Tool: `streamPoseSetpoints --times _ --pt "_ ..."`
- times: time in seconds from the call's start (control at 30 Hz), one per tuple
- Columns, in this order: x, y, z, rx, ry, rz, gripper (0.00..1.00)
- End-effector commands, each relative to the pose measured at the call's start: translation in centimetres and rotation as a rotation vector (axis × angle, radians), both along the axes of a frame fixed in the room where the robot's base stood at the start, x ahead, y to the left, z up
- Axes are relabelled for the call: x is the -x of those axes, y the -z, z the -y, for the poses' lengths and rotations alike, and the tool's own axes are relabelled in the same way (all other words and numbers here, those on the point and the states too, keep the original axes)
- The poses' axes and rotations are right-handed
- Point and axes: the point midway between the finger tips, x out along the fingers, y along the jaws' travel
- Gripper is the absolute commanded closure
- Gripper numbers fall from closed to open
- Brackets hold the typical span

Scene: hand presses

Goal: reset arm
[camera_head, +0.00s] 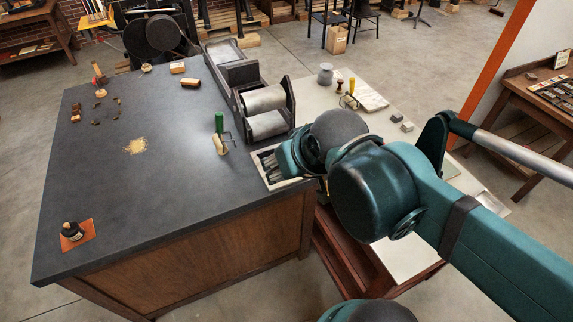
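My teal arm reaches in from the right side of the head view and bends near the right edge of the dark table (90,200). My gripper (268,168) seems to be at the arm's far end, over or beside a shallow tray at the table's right edge. The fingers are small and dark and partly hidden by the wrist. I cannot tell whether they are open or shut, or whether they hold anything.
A press with grey rollers (265,98) stands at the table's back right. A green-handled tool (219,124) stands near the tray. A black bottle (72,231) sits on an orange mat at front left.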

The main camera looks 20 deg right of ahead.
Motion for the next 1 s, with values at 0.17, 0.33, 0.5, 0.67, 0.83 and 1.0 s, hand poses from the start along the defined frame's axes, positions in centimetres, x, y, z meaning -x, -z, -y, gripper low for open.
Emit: streamPoseSetpoints --times 0.17,0.33,0.5,0.67,0.83,1.0 --pt "0.0 0.0 0.0 0.001 -0.001 0.0 0.52" --pt "0.0 0.2 0.0 0.001 -0.001 0.0 0.52" --pt "0.0 1.4 0.0 0.001 -0.001 0.0 0.52" --pt "0.0 3.5 0.0 0.001 -0.001 0.0 0.52" --pt "0.0 5.9 0.0 0.001 -0.001 0.0 0.52" --pt "0.0 7.7 0.0 0.001 -0.001 0.0 0.52"
